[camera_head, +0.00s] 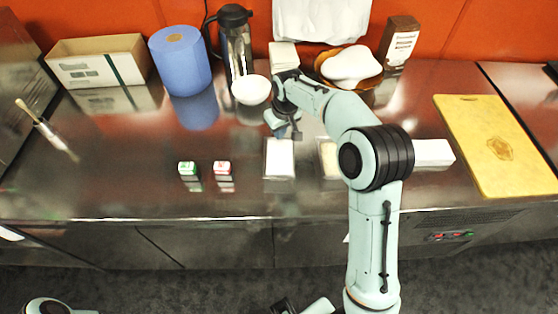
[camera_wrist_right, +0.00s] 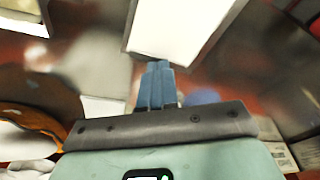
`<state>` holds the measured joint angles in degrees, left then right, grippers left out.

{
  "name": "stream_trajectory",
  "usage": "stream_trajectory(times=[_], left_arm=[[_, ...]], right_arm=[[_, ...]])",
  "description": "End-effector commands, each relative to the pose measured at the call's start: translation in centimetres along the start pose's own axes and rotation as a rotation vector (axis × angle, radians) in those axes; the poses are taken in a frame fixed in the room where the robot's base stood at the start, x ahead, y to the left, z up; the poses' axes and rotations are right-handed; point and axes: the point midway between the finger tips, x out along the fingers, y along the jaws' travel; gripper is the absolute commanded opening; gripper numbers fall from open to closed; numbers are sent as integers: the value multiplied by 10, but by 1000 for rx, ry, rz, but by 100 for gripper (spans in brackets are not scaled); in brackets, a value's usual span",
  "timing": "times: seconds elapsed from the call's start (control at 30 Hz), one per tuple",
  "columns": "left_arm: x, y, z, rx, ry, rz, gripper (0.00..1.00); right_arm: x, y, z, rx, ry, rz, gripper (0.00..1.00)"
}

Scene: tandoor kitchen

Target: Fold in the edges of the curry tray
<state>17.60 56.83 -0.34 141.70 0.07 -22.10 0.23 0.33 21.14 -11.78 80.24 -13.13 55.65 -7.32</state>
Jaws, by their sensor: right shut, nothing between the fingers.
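A small rectangular tray with a white top and a grey rim (camera_head: 279,160) lies on the steel counter, just in front of my right gripper (camera_head: 286,134). I take it to be the curry tray; no curry shows. In the right wrist view the white-topped tray (camera_wrist_right: 182,22) is just beyond the fingertips of my right gripper (camera_wrist_right: 157,68). The fingers are together and empty. I cannot tell if they touch the tray's rim. A second pale tray (camera_head: 327,160) is partly hidden behind my right arm. My left gripper's fingers do not show.
A white box (camera_head: 434,153) and yellow board (camera_head: 498,145) lie right. Small green (camera_head: 187,168) and red (camera_head: 222,168) items stand left. Behind are a white bowl (camera_head: 251,90), jug (camera_head: 236,45), blue roll (camera_head: 180,62) and brown plate (camera_head: 327,72). The counter's left front is clear.

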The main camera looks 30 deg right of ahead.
Motion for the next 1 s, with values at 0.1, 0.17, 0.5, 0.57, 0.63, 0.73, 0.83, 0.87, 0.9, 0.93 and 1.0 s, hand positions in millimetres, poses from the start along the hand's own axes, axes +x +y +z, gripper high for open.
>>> stream_trajectory(times=[0.1, 0.17, 0.5, 0.57, 0.63, 0.73, 0.83, 0.87, 0.9, 0.93, 1.0], left_arm=[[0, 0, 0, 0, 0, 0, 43], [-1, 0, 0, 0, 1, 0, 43], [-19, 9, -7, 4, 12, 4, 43], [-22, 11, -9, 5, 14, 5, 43], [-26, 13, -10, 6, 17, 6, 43], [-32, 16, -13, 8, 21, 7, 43], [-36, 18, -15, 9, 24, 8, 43], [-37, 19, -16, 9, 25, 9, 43], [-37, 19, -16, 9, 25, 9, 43], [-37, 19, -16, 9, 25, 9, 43], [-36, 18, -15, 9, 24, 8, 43]], right_arm=[[0, 0, 0, 0, -1, 0, 0], [-1, 0, 0, 0, 0, 0, 0], [-25, 0, -6, 0, 2, 0, 0], [-30, 0, -7, 0, 2, 0, 0], [-35, 0, -8, 0, 2, 0, 0], [-43, 0, -10, 0, 2, 0, 0], [-49, 0, -11, 0, 2, 0, 0], [-50, 0, -11, 0, 2, 0, 0], [-51, 0, -11, 0, 1, 0, 0], [-51, 0, -10, 0, 1, 0, 0], [-50, 0, -10, 0, 0, 0, 0]])
